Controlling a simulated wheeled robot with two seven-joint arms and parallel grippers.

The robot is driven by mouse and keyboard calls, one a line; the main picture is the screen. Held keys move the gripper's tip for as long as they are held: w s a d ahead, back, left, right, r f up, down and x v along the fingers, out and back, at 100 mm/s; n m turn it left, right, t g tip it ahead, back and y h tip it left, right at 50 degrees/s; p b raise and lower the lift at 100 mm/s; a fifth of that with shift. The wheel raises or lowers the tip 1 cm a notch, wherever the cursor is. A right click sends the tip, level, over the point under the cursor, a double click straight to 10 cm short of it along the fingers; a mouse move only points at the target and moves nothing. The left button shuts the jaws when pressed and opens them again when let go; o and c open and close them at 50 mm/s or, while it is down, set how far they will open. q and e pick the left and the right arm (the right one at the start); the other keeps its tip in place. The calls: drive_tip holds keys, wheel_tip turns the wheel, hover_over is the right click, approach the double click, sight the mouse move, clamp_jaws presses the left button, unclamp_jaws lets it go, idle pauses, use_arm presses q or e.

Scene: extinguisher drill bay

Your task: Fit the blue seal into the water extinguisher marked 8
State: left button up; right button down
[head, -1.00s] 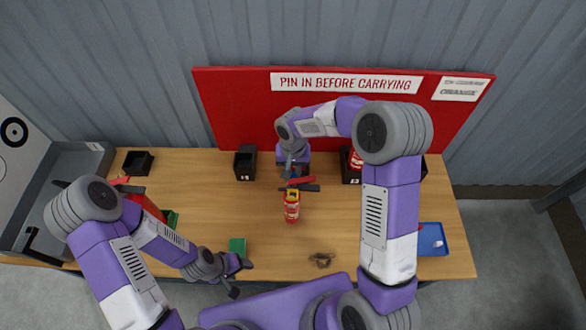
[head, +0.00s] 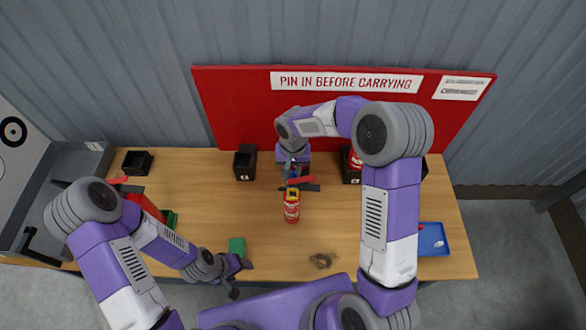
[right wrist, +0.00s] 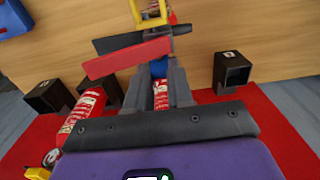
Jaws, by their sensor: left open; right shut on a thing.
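A small red extinguisher (head: 291,210) with a yellow collar stands upright mid-table in the head view. Its black and red levers (right wrist: 130,55) cross in front of my fingers in the right wrist view, beside the yellow collar (right wrist: 150,14). I cannot read a number on it. My right gripper (head: 294,174) is just behind its top, shut on the blue seal (right wrist: 159,68), which shows between the fingertips. Levers and fingers partly hide the seal, and I cannot tell whether it touches the extinguisher. My left gripper (head: 238,278) is open and empty at the front edge.
Black bins stand along the back, one at left (head: 137,162) and one left of centre (head: 245,164). A red extinguisher (right wrist: 84,108) stands among the bins. A green block (head: 237,246) lies near my left gripper. A blue tray (head: 432,240) is at right.

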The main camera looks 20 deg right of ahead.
drive_tip(key=shift+b, duration=0.6)
idle(1.5)
drive_tip(key=c, duration=0.9)
unclamp_jaws()
wheel_tip(320, 180, up, 8)
drive_tip(key=shift+f, duration=0.25)
